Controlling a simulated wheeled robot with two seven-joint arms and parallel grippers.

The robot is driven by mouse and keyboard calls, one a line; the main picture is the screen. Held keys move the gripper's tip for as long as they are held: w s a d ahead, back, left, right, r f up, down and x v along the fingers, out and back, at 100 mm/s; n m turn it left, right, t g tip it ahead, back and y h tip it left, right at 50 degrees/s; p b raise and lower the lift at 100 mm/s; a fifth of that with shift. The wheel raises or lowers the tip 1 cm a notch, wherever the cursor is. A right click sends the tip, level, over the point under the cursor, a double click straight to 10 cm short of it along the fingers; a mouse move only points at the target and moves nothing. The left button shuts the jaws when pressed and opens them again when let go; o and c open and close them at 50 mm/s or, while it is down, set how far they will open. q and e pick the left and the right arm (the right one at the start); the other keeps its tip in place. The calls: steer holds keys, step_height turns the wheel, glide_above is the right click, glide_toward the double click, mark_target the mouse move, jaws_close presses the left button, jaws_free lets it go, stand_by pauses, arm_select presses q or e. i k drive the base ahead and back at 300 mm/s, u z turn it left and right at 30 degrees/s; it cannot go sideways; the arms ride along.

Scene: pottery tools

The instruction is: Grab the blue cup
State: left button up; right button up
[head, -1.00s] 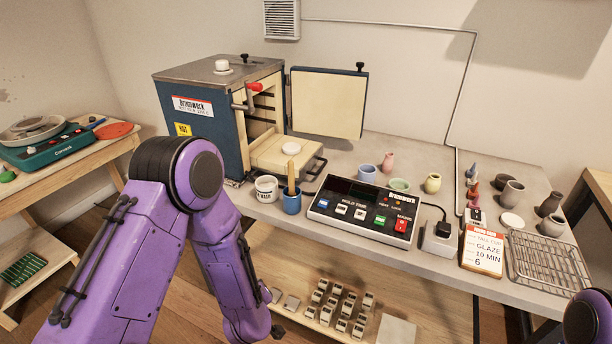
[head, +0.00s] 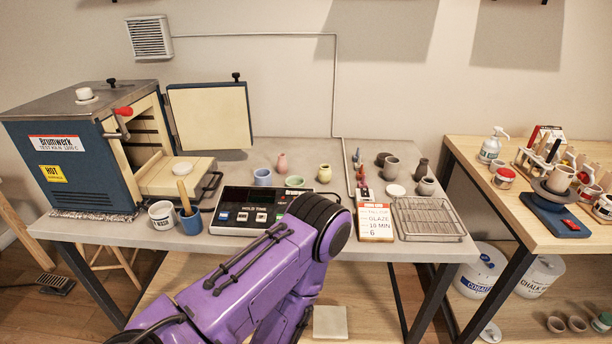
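A blue cup (head: 191,222) with a wooden stick (head: 184,196) in it stands upright at the front edge of the grey table, between a white lettered mug (head: 162,216) and the control box (head: 236,216). A smaller pale blue cup (head: 262,177) stands behind the control box. My purple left arm comes in from the lower left and bends at the elbow in front of the box, to the right of the blue cup. Its gripper is not visible. My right arm and gripper are out of view.
An open kiln (head: 72,150) stands at the left, its tray (head: 160,184) sticking out behind the mug. A wire rack (head: 428,219) and a card (head: 375,221) lie right of the control box. A wooden table (head: 500,205) with jars stands further right.

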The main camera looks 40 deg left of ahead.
mark_target(263, 181)
steer(key=k, duration=0.45)
steer(key=u, duration=0.65)
